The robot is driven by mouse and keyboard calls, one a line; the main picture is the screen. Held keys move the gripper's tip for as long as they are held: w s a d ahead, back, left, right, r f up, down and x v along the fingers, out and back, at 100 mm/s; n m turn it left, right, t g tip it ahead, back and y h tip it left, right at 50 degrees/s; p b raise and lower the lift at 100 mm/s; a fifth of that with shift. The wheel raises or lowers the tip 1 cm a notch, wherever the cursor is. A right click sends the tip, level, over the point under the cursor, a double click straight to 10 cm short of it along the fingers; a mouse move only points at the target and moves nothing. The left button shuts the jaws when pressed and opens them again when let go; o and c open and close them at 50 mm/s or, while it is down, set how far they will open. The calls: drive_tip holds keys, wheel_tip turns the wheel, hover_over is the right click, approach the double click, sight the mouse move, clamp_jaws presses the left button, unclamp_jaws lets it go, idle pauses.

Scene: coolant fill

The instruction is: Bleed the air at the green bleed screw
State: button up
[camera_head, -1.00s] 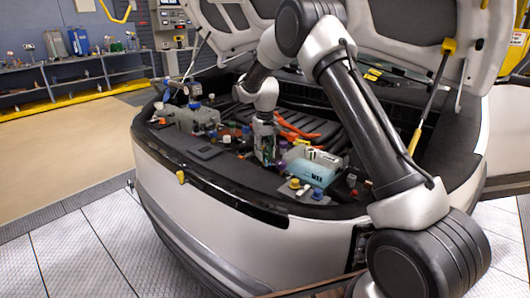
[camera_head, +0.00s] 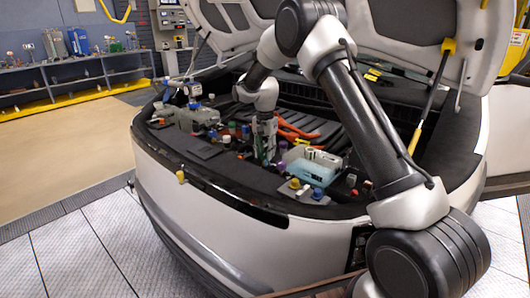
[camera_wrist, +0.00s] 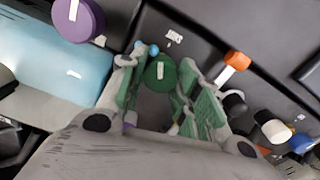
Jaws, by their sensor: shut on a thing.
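The green bleed screw (camera_wrist: 161,73) shows in the wrist view as a round green knob with a small pale mark, at the far end of my gripper. My gripper (camera_wrist: 163,68) has its two green-padded fingers on either side of the screw, shut on it. In the head view my gripper (camera_head: 265,145) points down into the car's front bay, and the screw is hidden there.
A purple cap (camera_wrist: 78,18) and a light blue reservoir (camera_wrist: 70,55) lie left of my gripper in the wrist view. An orange cap (camera_wrist: 237,62), a white cap (camera_wrist: 275,130) and a blue cap (camera_wrist: 301,142) stand to the right. The raised hood (camera_head: 230,20) is overhead.

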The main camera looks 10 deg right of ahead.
sight(265, 153)
drive_tip(key=m, duration=0.5)
idle(0.6)
drive_tip(key=o, duration=1)
wheel_tip(265, 153, up, 12)
